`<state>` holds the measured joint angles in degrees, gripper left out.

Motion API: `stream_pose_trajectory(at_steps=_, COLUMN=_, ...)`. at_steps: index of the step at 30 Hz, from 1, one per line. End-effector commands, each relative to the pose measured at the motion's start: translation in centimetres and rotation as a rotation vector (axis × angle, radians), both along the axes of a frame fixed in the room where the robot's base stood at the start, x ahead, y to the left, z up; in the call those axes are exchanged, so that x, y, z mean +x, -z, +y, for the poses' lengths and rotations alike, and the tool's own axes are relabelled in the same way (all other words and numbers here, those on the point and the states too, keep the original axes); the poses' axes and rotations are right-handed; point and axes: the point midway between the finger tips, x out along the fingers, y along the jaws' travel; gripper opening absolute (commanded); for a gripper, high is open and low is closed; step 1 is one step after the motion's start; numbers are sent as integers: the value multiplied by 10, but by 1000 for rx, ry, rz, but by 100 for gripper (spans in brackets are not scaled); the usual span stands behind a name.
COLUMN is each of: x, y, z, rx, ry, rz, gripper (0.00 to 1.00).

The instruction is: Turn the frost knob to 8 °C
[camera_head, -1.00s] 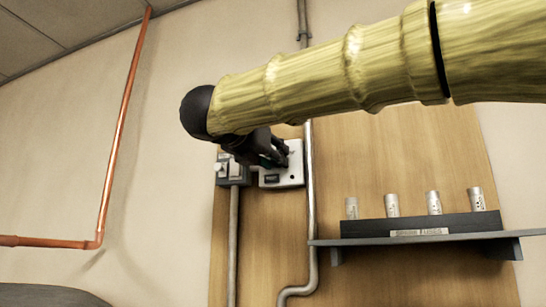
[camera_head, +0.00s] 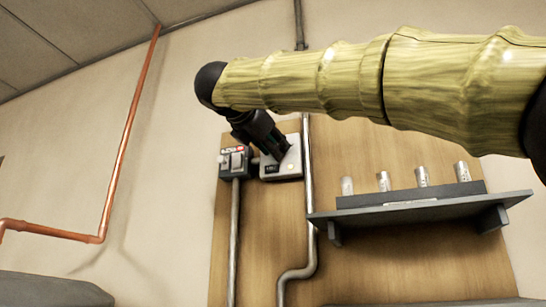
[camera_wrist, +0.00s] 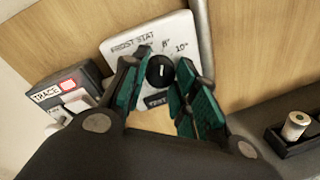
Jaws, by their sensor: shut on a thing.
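The white frost stat box (camera_wrist: 125,45) is on the wooden board, marked "FROST STAT", "8°" and "10°". Its black round frost knob (camera_wrist: 159,72) has a short pale mark pointing roughly upward toward the 8° side; its exact setting is hard to tell. My gripper (camera_wrist: 163,70) has its teal fingers on both sides of the knob and is shut on it. In the head view, my gripper (camera_head: 283,150) reaches the box (camera_head: 268,173) and hides the knob.
A shelf (camera_head: 420,208) with several metal cylinders is at the lower right.

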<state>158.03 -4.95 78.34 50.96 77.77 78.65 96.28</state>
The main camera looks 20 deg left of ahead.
Motion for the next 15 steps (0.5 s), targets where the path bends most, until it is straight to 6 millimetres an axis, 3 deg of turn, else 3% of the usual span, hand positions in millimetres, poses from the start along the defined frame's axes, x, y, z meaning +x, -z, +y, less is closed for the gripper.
stream_pose_trajectory(at_steps=15, x=0, y=-1, z=-1, rx=160, ry=1, rz=-6, gripper=5)
